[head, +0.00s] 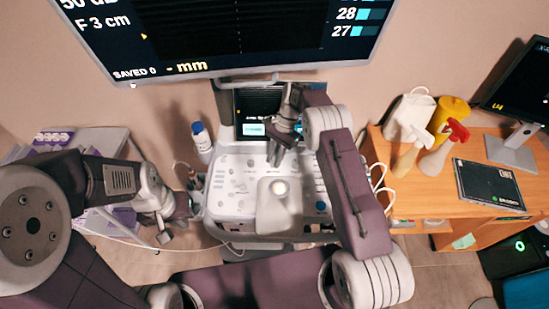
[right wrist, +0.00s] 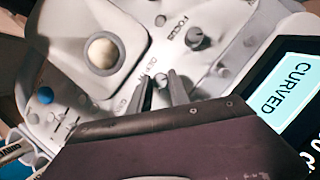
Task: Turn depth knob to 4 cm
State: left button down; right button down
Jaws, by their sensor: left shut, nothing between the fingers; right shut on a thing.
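The ultrasound console (head: 232,208) stands in the middle of the head view, with knobs and a trackball on its pale panel. My right gripper (head: 275,154) reaches down onto the upper part of this panel. In the right wrist view its fingers (right wrist: 161,88) are closed around a small grey knob (right wrist: 160,79), beside a partly hidden label that seems to read DEPTH. A separate dark knob (right wrist: 195,38) sits near the FOCUS label. The large monitor (head: 230,35) shows "F 3 cm"; no depth value is readable. My left gripper (head: 164,238) is shut and empty, left of the console.
A small touch screen (head: 254,129) stands behind the panel and shows CURVED in the right wrist view (right wrist: 292,92). A white-blue bottle (head: 201,142) is at the console's left. Spray bottles (head: 443,147) stand on the wooden desk (head: 470,155) at right.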

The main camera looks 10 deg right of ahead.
jog(key=c, duration=1.2)
grip_release()
jog(key=v, duration=0.9)
